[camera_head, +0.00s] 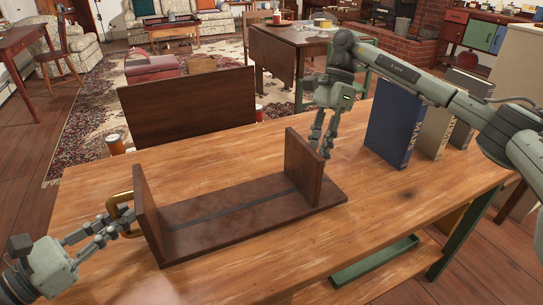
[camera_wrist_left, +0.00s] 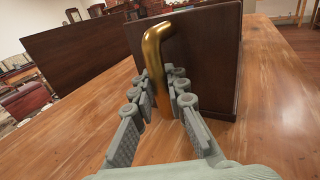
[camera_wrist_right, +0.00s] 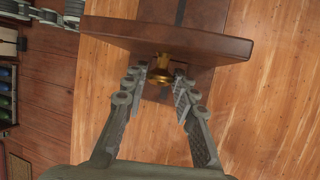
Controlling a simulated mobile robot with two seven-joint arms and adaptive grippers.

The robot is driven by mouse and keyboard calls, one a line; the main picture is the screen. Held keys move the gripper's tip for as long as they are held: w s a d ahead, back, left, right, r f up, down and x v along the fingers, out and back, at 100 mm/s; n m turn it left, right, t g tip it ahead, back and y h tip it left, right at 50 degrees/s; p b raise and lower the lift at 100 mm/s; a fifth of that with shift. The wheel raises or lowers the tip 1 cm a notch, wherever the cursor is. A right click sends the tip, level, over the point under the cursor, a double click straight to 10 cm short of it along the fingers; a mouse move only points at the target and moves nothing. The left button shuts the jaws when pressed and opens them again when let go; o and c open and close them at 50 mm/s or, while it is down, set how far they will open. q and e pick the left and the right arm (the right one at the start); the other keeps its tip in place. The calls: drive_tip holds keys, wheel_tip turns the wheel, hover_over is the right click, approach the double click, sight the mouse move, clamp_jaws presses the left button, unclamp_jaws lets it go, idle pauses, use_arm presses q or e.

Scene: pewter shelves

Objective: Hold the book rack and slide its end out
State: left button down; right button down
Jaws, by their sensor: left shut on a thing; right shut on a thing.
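The dark brown book rack (camera_head: 240,216) lies on the wooden table, with a grooved base and two upright ends. Its left end (camera_head: 152,215) carries a brass handle (camera_head: 121,212), also seen in the left wrist view (camera_wrist_left: 155,55). My left gripper (camera_head: 112,220) is shut on this handle. The sliding end (camera_head: 303,167) stands on the base, short of its right edge. My right gripper (camera_head: 322,150) comes from above behind that end. In the right wrist view it is shut on a brass knob (camera_wrist_right: 160,72) on the end's outer face. The fingers partly hide the knob.
Several books, a blue one (camera_head: 394,122) in front, stand upright on the table at the right. A dark wooden panel (camera_head: 187,107) rises behind the table's far edge. The tabletop right of the rack (camera_head: 400,200) is clear.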

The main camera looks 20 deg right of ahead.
use_arm(q)
drive_tip(key=shift+a, duration=0.1)
use_arm(e)
drive_tip(key=shift+d, duration=0.8)
drive_tip(key=c, duration=1.2)
unclamp_jaws()
drive_tip(key=shift+a, duration=0.1)
drive_tip(key=v, duration=1.2)
use_arm(q)
drive_tip(key=c, duration=1.4)
unclamp_jaws()
drive_tip(key=shift+c, duration=0.2)
